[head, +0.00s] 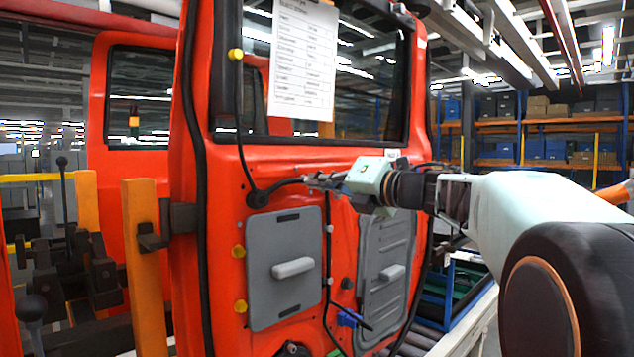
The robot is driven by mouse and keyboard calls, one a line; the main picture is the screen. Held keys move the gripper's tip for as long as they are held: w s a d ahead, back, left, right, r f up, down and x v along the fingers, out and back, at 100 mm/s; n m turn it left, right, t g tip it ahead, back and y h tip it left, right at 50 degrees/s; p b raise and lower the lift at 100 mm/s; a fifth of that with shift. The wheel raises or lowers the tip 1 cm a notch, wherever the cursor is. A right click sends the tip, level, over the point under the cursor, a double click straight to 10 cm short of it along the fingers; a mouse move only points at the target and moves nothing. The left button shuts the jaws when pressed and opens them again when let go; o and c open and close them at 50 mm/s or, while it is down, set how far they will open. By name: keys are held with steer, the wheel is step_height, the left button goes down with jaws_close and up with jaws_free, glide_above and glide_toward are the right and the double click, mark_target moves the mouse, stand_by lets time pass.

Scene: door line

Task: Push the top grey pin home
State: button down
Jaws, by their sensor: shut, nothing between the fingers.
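The orange-red door (285,165) hangs upright in the middle of the head view. Small light grey pins sit along the black cable on its inner face, one higher (329,228) and one lower (330,281). I cannot tell how far either stands out from the panel. My gripper (312,180) reaches in from the right and is shut and empty. Its fingertips are in front of the door below the window, above and slightly left of the higher pin. I cannot tell whether they touch the door. The gripper hides part of the door behind it.
Grey panels with pale handles, left (285,265) and right (385,270), cover the lower door. Yellow plugs (238,251) line its left side. A black grommet (258,198) with a cable is left of my gripper. A blue connector (347,320) hangs low. An orange post (145,265) stands left.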

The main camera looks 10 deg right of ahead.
steer(key=shift+w+a, duration=0.3)
steer(key=shift+w, duration=0.05)
stand_by(0.3)
steer(key=b+v, duration=0.2)
steer(key=v, duration=0.5)
stand_by(0.4)
steer(key=shift+d, duration=0.1)
